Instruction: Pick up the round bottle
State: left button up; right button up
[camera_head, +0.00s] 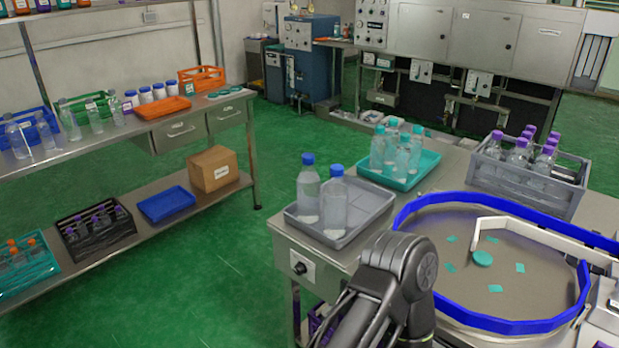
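Two clear bottles with blue caps stand upright on a grey tray (358,228) at the near left corner of the steel table. The left bottle (308,197) is a little farther back, and the right bottle (334,207) is nearer. Both look round-bodied, and I cannot tell which one the task means. A dark grey link of my arm (392,285) rises at the bottom, to the right of and in front of the tray, apart from both bottles.
A teal tray (432,167) with several teal-capped bottles is behind. A grey crate (515,188) holds purple-capped bottles. A blue-rimmed round turntable (450,215) with teal pieces is at right. The grey tray's right part is bare. A shelf (130,208) stands at left across green floor.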

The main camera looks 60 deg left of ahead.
aim_at(308, 183)
jog(key=k+j, duration=0.1)
jog(key=j, duration=0.3)
jog(key=k+j, duration=0.15)
jog(key=j, duration=0.25)
jog(key=k+j+z, duration=0.1)
jog(key=j, duration=0.3)
jog(key=k+j, duration=0.15)
jog(key=j, duration=0.25)
jog(key=k+j, duration=0.1)
jog(key=j, duration=0.3)
jog(key=k+j, duration=0.15)
jog(key=j, duration=0.25)
jog(key=k+j+z, duration=0.1)
jog(key=j, duration=0.3)
